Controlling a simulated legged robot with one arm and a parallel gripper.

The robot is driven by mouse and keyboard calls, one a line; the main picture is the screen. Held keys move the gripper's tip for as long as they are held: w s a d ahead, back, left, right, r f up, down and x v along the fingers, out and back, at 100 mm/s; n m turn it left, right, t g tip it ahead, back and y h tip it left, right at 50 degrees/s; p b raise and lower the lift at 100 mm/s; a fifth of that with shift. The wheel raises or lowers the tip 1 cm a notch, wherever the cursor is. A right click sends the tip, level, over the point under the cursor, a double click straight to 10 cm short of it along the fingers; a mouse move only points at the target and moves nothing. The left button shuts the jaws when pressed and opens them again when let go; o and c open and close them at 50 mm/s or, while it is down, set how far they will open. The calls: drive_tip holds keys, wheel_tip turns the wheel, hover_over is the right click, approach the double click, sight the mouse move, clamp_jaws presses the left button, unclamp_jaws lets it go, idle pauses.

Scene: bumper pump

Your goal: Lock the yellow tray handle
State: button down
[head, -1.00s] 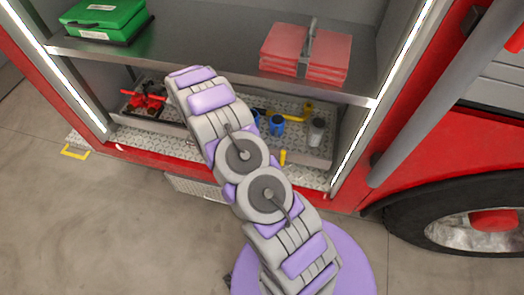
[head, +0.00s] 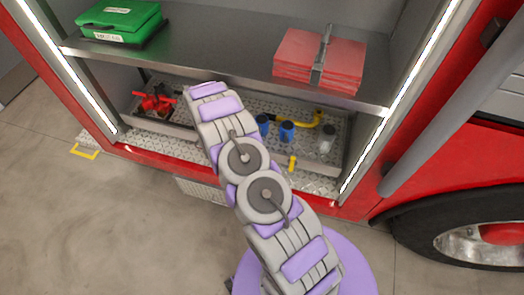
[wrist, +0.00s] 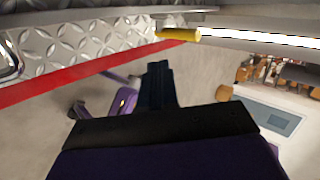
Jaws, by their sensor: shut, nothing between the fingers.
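A small yellow handle (head: 292,163) stands at the front edge of the lower metal tray (head: 318,174), right of my arm in the head view. A yellow handle (wrist: 180,34) also shows near the top of the wrist view, beside a metal edge. My gripper (wrist: 158,72) is shut and empty, with its dark fingers pointing up the picture. The fingertips are below and slightly left of the handle in that view, apart from it. In the head view my arm hides the gripper and part of the tray.
The shelf (head: 220,72) above bears a green case (head: 118,20) and a red bundle (head: 320,62). A wheel (head: 465,228) is at right. The floor (head: 110,230) in front is clear.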

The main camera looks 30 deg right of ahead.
sight(292, 164)
drive_tip(key=s+d+f+b, duration=0.2)
drive_tip(key=s+d+f, duration=0.2)
drive_tip(key=d, duration=0.3)
drive_tip(key=shift+s+d+f, duration=0.15)
drive_tip(key=shift+s+f, duration=0.25)
drive_tip(key=shift+s, duration=0.4)
drive_tip(key=shift+s+d+r+p, duration=0.1)
drive_tip(key=shift+r+p, duration=0.05)
drive_tip(key=shift+p, duration=0.2)
